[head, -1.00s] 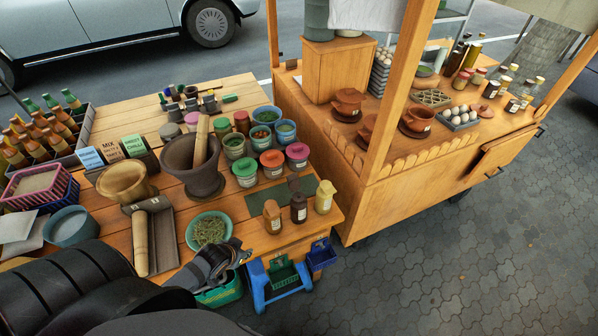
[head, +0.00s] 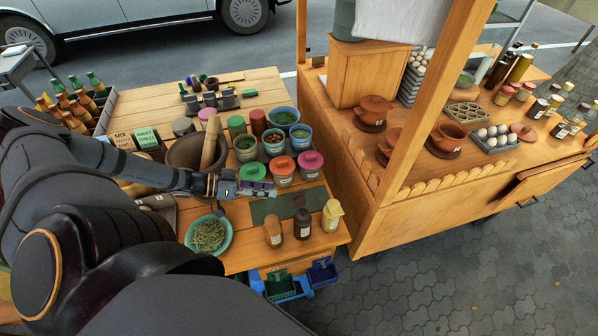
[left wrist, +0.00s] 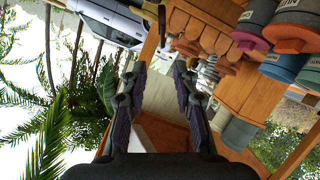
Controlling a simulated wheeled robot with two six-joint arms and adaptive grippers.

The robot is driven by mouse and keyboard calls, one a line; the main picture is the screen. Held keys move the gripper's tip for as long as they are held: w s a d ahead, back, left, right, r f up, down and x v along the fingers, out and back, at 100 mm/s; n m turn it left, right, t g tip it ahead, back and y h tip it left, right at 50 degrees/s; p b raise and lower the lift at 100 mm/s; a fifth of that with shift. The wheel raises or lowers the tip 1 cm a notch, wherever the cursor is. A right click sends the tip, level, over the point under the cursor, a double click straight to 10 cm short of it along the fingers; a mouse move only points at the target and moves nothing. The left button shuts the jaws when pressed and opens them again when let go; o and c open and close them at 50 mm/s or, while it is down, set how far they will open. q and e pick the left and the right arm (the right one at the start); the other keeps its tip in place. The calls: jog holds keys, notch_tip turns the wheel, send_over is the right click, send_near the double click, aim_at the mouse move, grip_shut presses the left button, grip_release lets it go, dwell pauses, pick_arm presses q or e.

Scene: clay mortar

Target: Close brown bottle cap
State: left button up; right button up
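A dark brown bottle (head: 302,226) with a pale label stands upright near the table's front right corner in the head view. It stands between a tan bottle (head: 273,232) and a yellow bottle (head: 332,216). A small brown piece (head: 298,200), possibly a cap, shows just behind it by the dark green mat (head: 266,211); I cannot tell if it touches the bottle. My left gripper (head: 264,189) is above the table, behind and left of the bottles, near the lidded jars. Its fingers are apart and empty in the left wrist view (left wrist: 160,75). My right gripper is not seen.
Red-lidded (head: 283,168) and pink-lidded jars (head: 310,164) stand behind the mat. A mortar (head: 191,152) with a pestle and a green herb bowl (head: 208,237) are to the left. A wooden cart (head: 415,190) stands at the right.

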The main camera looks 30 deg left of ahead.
aim_at(297, 191)
pick_arm(q)
jog(key=b+x, duration=0.2)
jog(key=x, duration=0.1)
jog(key=b+x, duration=0.6)
jog(key=shift+w+f, duration=0.3)
jog(key=shift+f, duration=0.2)
jog(key=shift+d+b, duration=0.15)
jog(key=shift+b, duration=0.15)
jog(key=shift+w+r, duration=0.15)
jog(key=shift+w, duration=0.05)
grip_shut()
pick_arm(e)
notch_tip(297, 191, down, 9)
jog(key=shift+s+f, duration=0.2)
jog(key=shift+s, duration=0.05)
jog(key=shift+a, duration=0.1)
